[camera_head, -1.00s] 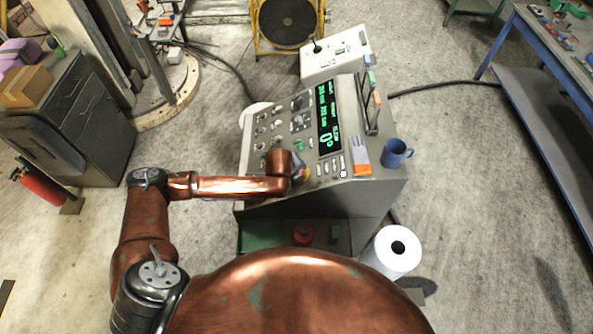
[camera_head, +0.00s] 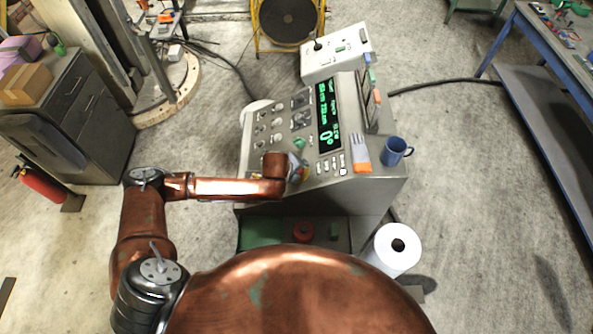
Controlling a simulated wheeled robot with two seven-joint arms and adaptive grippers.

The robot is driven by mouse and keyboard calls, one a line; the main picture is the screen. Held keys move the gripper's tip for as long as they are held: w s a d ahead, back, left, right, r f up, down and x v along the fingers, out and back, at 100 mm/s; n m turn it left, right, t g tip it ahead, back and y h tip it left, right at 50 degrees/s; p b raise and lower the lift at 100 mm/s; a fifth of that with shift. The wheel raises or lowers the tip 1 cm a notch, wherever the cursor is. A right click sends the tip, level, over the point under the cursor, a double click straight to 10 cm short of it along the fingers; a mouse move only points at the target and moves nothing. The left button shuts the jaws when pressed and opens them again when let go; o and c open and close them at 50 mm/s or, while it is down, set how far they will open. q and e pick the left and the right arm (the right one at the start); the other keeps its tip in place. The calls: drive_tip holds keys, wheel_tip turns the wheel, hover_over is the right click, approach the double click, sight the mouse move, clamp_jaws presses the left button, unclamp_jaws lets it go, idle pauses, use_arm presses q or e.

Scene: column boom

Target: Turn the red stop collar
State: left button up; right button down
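No other clear red collar shows. My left arm comes in from the left and its copper wrist ends over the lower left of the console's sloped panel. My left gripper (camera_head: 298,170) is mostly hidden by that wrist, so its fingers and any contact cannot be made out. My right gripper is not in view.
The console (camera_head: 375,200) carries knobs, a green-lit display (camera_head: 327,115) and a blue mug (camera_head: 396,151). A white paper roll (camera_head: 397,250) stands at its lower right. The column base (camera_head: 165,110), a drawer cabinet (camera_head: 105,130) and a blue-legged bench (camera_head: 545,95) surround open floor.

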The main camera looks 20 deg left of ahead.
use_arm(q)
drive_tip(key=shift+o, duration=0.5)
drive_tip(key=shift+a+r, duration=0.1)
drive_tip(key=shift+s+r, duration=0.1)
drive_tip(key=shift+r, duration=0.1)
drive_tip(key=v, duration=1.1)
drive_tip(key=shift+s+r, duration=0.15)
drive_tip(key=shift+s, duration=0.1)
